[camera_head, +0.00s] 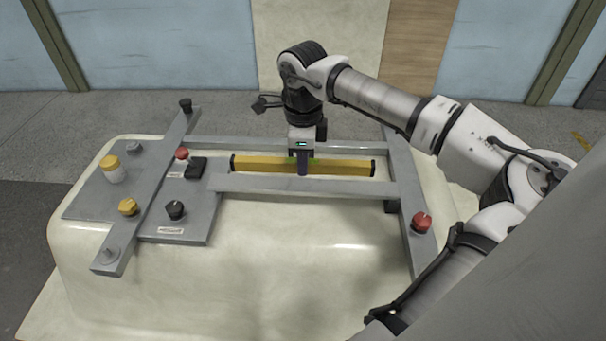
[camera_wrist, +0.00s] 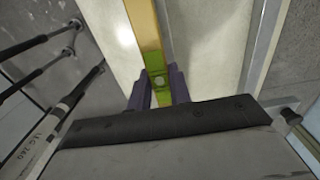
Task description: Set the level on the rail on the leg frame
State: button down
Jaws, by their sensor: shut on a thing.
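The level is a yellow bar with black end caps (camera_head: 345,167); it lies left to right in the head view, just behind the front rail (camera_head: 300,185) of the grey leg frame (camera_head: 405,190). My gripper (camera_head: 303,166) points down and is shut on the level near its middle. In the wrist view, the purple fingers (camera_wrist: 158,88) sit on both sides of the level (camera_wrist: 144,28), at its green vial section. I cannot tell whether the level touches a rail.
The frame lies on an upturned cream bathtub shell (camera_head: 290,275). A red knob (camera_head: 421,223) stands on the right crosspiece.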

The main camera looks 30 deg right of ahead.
jog(key=shift+f+b, duration=0.55)
jog(key=shift+f, duration=1.05)
jog(key=shift+f+b, duration=0.5)
jog(key=shift+b, duration=0.05)
jog(key=c, duration=1.3)
grip_release()
jog(key=shift+r+p, duration=0.45)
jog(key=shift+p, duration=0.05)
notch_tip(320, 180, up, 12)
jog(key=shift+r+b, duration=0.1)
jog(key=shift+b, duration=0.5)
